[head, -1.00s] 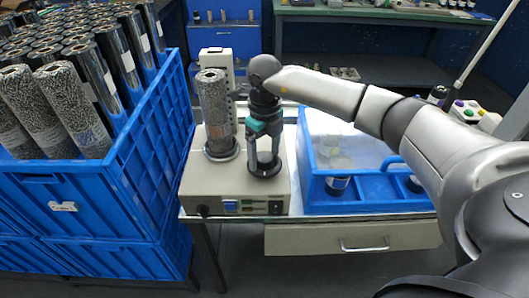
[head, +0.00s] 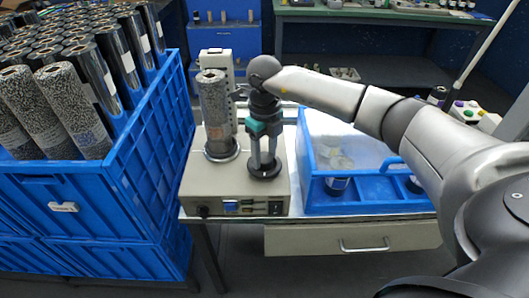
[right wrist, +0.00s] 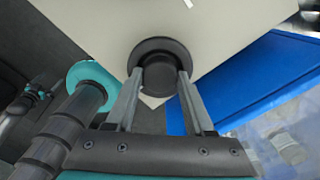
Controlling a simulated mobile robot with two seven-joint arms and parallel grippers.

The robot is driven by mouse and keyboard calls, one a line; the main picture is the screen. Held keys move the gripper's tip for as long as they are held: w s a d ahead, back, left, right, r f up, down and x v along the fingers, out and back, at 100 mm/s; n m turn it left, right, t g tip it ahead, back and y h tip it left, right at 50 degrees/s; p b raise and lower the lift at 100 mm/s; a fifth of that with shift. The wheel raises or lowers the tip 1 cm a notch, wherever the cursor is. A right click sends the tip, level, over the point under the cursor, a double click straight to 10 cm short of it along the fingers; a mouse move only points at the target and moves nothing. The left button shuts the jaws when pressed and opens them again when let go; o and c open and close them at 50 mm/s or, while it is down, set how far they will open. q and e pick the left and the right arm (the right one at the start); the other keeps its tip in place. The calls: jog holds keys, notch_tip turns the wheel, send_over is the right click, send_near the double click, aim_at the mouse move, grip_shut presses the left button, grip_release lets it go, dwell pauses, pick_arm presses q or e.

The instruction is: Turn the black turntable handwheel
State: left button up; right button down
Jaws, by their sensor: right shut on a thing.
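The black turntable handwheel (head: 265,172) sits on top of the beige machine (head: 232,190), at its right front. It also shows in the right wrist view as a round black knob on a wider disc (right wrist: 160,74). My right gripper (head: 264,160) points straight down from above, its two fingers on opposite sides of the knob, shut on it. A speckled roll (head: 214,112) stands upright on the machine's turntable, left of my gripper. My left gripper is not in view.
A blue tray (head: 362,203) with small containers lies right of the machine, under my right arm. A green-topped bench (head: 400,14) stands behind.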

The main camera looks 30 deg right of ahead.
jog(key=shift+r+m+p, duration=0.1)
jog(key=shift+m+p, duration=0.45)
jog(key=shift+m, duration=0.25)
jog(key=m+p, duration=0.2)
jog(key=m, duration=0.1)
jog(key=shift+r, duration=0.1)
jog(key=shift+m+p, duration=0.45)
jog(key=shift+m, duration=0.05)
jog(key=shift+m+p, duration=0.5)
jog(key=shift+m, duration=0.3)
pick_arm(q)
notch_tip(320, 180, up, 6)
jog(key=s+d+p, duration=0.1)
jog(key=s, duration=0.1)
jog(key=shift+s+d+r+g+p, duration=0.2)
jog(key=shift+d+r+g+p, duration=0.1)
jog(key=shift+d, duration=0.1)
pick_arm(e)
jog(key=shift+m, duration=1.3)
jog(key=shift+w, duration=0.1)
jog(key=shift+c, duration=1.3)
grip_release()
jog(key=shift+f, duration=0.2)
